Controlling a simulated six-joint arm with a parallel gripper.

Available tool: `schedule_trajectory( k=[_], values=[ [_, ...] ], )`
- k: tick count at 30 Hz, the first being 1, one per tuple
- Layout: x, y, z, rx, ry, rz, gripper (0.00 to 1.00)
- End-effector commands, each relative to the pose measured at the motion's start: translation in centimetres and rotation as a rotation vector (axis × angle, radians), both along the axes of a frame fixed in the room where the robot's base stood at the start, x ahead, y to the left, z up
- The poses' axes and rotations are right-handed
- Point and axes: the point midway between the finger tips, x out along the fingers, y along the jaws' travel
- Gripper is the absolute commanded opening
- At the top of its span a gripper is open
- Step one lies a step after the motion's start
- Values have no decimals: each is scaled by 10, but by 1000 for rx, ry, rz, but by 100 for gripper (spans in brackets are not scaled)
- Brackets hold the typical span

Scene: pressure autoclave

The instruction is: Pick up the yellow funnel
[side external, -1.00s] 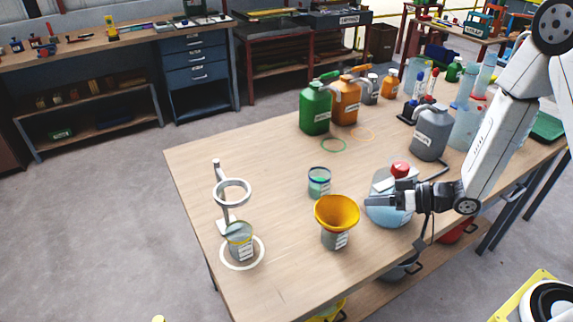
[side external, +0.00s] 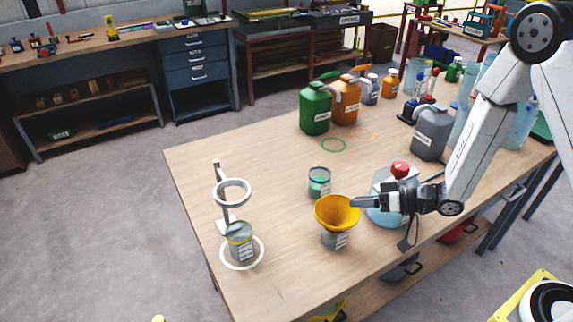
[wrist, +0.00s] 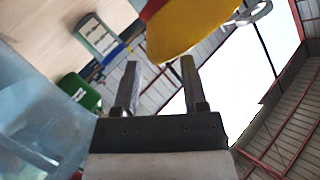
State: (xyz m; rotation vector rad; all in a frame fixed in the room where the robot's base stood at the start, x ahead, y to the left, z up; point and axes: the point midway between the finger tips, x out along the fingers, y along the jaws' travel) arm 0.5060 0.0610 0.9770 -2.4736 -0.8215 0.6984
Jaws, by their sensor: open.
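The yellow funnel (side external: 337,214) sits upright in the mouth of a clear labelled beaker (side external: 335,239) near the front of the wooden table. My gripper (side external: 354,202) is open and points left, with its fingertips at the funnel's right rim in the side view. I cannot tell whether they touch it. In the wrist view, the funnel (wrist: 185,28) fills the top, just beyond the two spread fingers (wrist: 158,70). Nothing shows between the fingers.
A clear round vessel with a red cap (side external: 400,168) stands behind my gripper. A small jar (side external: 319,183) stands behind the funnel. A white ring stand (side external: 232,192) and another beaker (side external: 240,242) are at the left. A grey jug (side external: 431,132) stands farther back.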

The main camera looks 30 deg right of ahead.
Motion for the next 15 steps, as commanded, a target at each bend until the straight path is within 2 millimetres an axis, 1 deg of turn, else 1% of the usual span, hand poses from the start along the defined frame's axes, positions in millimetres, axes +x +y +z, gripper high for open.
schedule_trajectory(
  k=[9,15],
  values=[
    [22,23,-11,0,1,4,55],
    [32,31,-15,-1,2,2,55]
  ],
)
